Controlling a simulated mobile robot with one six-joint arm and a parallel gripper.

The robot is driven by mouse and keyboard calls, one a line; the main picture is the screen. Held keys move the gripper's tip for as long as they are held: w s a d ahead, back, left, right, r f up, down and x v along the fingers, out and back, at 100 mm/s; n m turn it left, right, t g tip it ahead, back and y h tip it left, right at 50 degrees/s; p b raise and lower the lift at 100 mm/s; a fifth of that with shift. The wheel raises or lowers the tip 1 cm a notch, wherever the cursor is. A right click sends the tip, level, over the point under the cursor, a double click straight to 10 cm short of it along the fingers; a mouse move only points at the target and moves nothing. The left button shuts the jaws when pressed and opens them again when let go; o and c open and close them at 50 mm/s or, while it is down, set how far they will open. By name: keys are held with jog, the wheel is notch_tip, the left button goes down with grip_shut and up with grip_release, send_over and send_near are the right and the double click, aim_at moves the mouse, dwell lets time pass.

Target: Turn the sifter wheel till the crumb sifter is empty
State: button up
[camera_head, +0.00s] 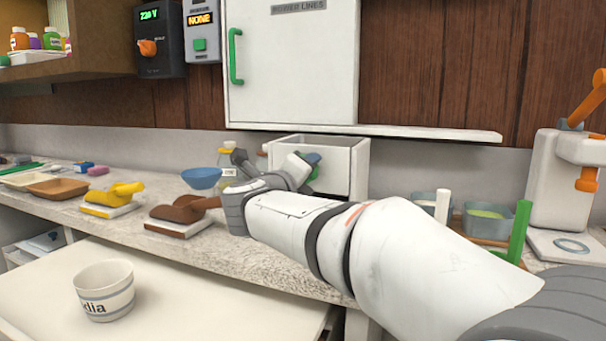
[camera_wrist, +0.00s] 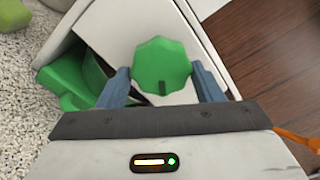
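The crumb sifter appears to be the white open-topped box (camera_head: 352,165) on the counter, behind my forearm. Its inside is mostly out of sight, so I cannot tell what it holds. The green sifter wheel (camera_wrist: 162,66) faces my wrist camera, with a scalloped rim and a dark mark near its lower edge. My gripper (camera_wrist: 160,75) is at the wheel, one blue-grey finger on each side. A narrow gap shows at the left finger; the right is very near the rim. In the head view my arm hides most of the wheel.
A green part (camera_wrist: 72,85) lies left of the wheel in the wrist view. A white cup (camera_head: 104,290) stands on the front surface. Yellow (camera_head: 112,195) and brown (camera_head: 182,209) scoops, a blue bowl (camera_head: 201,178) and a bottle (camera_head: 229,163) are left. A white cabinet (camera_head: 290,70) hangs above.

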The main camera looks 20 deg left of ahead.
jog(key=o, duration=0.3)
jog(key=s, duration=0.2)
jog(key=s+p, duration=0.1)
jog(key=s, duration=0.4)
jog(key=shift+s+a, duration=0.25)
jog(key=shift+s, duration=0.15)
